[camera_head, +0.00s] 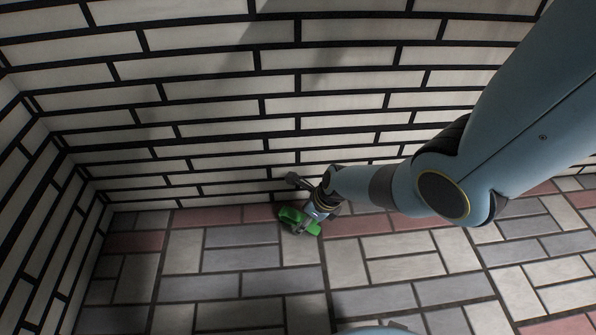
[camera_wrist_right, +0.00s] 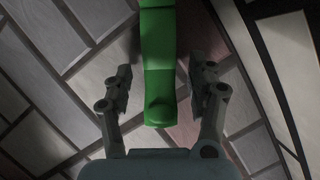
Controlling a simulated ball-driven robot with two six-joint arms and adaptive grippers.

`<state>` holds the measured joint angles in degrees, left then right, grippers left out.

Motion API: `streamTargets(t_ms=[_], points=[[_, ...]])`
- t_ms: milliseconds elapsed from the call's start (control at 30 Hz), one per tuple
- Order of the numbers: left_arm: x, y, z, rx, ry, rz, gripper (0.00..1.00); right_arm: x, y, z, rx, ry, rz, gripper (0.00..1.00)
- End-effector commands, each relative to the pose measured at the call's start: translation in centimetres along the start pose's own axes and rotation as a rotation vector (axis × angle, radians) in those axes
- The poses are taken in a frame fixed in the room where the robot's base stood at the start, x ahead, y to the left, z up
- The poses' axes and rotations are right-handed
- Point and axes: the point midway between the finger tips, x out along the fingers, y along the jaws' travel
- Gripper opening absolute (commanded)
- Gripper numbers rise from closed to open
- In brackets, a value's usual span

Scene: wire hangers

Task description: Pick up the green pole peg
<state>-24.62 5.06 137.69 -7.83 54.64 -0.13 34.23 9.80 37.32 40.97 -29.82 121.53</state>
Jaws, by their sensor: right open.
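The green pole peg (camera_head: 291,216) lies on the tiled floor close to the foot of the brick wall. It also shows in the right wrist view (camera_wrist_right: 158,60), as a long green piece running from the top edge down between the fingers. My right gripper (camera_head: 304,207) reaches down to the peg from the right and hides part of it. In the right wrist view my right gripper (camera_wrist_right: 161,88) is open, with one finger on each side of the peg and a visible gap on both sides. My left gripper is not in view.
A white brick wall (camera_head: 230,95) with dark joints rises right behind the peg, and a second wall (camera_head: 35,215) stands at the left. The tiled floor (camera_head: 230,285) in front of the peg is clear.

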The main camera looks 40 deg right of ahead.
Motion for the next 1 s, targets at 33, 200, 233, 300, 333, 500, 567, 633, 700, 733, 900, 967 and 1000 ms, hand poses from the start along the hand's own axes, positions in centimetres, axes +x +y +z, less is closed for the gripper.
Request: streamTargets(t_ms=[33, 200, 233, 300, 333, 500, 567, 633, 700, 733, 900, 967, 1000], points=[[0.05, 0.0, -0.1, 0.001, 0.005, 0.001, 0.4, 0.02, 0.0, 0.04, 0.0, 0.0, 0.0, 0.58], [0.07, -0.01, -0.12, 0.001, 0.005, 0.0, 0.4, -0.02, -0.01, 0.06, 0.0, -0.001, 0.0, 0.58], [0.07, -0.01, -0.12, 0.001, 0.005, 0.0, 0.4, -0.02, -0.01, 0.06, 0.0, -0.001, 0.0, 0.55], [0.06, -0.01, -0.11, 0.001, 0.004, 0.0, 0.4, -0.02, 0.0, 0.05, 0.0, -0.001, 0.0, 0.46], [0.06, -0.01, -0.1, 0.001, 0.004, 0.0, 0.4, -0.02, 0.0, 0.05, 0.0, -0.001, 0.0, 0.42], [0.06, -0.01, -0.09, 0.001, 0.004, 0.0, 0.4, -0.01, 0.0, 0.02, 0.0, 0.0, 0.0, 0.2], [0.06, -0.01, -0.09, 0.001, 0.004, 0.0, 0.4, -0.01, 0.01, 0.02, 0.0, 0.0, 0.0, 0.12], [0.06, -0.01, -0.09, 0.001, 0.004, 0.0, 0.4, -0.01, 0.0, 0.01, 0.0, 0.0, 0.0, 0.11], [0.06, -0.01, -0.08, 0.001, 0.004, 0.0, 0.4, -0.01, 0.0, 0.01, 0.0, 0.0, 0.0, 0.1], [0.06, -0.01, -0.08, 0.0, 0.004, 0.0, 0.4, -0.01, 0.0, 0.01, 0.0, 0.0, 0.0, 0.1], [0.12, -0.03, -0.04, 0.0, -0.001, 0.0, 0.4, -0.1, -0.01, 0.05, 0.0, 0.0, 0.0, 0.1], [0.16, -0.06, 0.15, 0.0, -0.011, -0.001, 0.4, -0.2, -0.02, 0.11, 0.0, -0.001, 0.0, 0.1], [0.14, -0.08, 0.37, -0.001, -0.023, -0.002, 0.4, -0.29, -0.02, 0.17, 0.0, -0.001, 0.0, 0.1]])
